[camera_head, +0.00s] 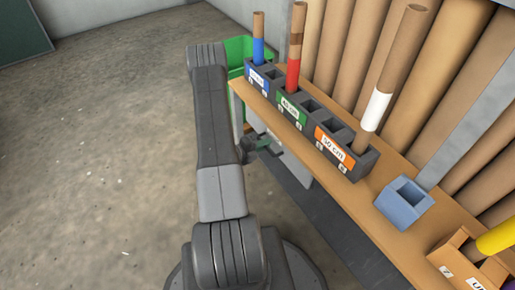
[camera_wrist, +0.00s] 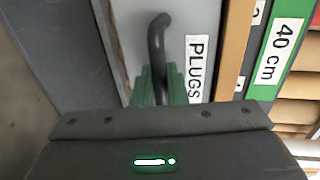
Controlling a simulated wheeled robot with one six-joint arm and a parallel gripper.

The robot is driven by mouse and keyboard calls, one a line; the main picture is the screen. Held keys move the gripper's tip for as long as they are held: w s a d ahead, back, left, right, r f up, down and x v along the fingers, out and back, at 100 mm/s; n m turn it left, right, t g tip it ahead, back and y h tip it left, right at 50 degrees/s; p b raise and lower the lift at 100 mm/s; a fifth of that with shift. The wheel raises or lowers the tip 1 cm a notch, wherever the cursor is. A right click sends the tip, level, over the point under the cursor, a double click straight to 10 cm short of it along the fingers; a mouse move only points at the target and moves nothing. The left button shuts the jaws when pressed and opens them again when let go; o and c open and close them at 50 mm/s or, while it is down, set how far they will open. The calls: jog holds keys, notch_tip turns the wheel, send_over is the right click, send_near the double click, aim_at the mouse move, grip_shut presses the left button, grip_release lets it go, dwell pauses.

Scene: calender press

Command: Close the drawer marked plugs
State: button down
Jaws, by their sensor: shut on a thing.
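The drawer marked PLUGS has a pale grey front (camera_wrist: 195,20) with a white PLUGS label (camera_wrist: 197,68) and a dark curved handle (camera_wrist: 157,38) in the wrist view. My gripper (camera_wrist: 157,78) has green fingers shut on this handle, and the fingers hide its near end. In the head view my gripper (camera_head: 264,146) is at the side of the wooden bench, below its top, partly hidden by my arm. A pale panel (camera_head: 294,165) shows there beside it. How far the drawer stands out cannot be told.
The bench top (camera_head: 400,235) carries dark holders marked 40 cm (camera_head: 290,108) and 50 cm (camera_head: 334,150), with tubes standing in them, and a blue block (camera_head: 404,204). A green bin (camera_head: 238,48) stands behind. Tall brown rolls line the right. The concrete floor at left is clear.

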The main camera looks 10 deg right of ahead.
jog(key=shift+w+d, duration=0.15)
jog(key=shift+d, duration=0.05)
jog(key=c, duration=1.6)
grip_release()
jog(key=shift+d, duration=0.1)
jog(key=shift+o, duration=0.2)
jog(key=p+v, duration=0.3)
jog(key=v, duration=1.1)
jog(key=shift+f, duration=0.1)
jog(key=shift+b+x, duration=1.5)
jog(key=shift+x, duration=5.4)
